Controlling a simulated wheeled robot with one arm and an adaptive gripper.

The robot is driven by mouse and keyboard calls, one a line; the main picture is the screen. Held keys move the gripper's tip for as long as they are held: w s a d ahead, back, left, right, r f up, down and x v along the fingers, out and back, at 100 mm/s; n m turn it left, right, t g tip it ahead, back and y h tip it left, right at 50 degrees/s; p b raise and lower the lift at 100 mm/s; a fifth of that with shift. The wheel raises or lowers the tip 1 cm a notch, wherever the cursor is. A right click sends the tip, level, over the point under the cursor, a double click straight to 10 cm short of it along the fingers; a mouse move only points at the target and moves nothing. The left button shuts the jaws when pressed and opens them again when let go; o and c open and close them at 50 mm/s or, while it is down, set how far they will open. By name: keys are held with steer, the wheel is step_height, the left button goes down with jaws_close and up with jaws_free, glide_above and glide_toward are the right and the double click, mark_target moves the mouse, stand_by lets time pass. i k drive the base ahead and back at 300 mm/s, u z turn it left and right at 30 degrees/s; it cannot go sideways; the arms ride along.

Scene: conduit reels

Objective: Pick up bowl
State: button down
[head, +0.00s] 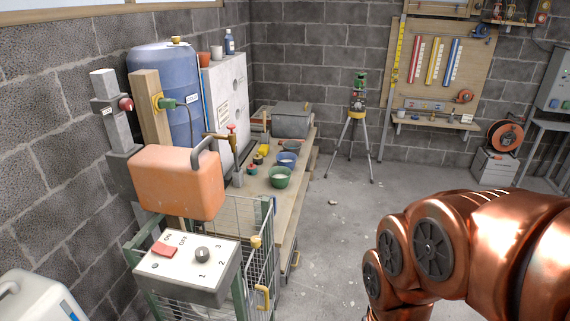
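Two bowls stand on the long wooden bench along the left wall. The green bowl (280,176) is nearer and has something pale inside. The blue bowl (287,159) sits just behind it. Which of them the task means, I cannot tell. My copper-coloured arm fills the lower right, apart from the bench. My gripper is outside the picture, so its state does not show.
An orange jerrycan (177,182) and a grey switch box (188,264) stand in front of the bench (296,196), above a wire cage (262,250). A tripod (357,130) stands behind. The concrete floor (335,225) right of the bench is mostly clear.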

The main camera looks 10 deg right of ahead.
mark_target(287, 159)
steer(key=k, duration=0.45)
steer(key=z, duration=1.2)
steer(key=i, duration=1.45)
steer(key=u, duration=0.6)
steer(key=i, duration=0.95)
steer(key=u, duration=2.7)
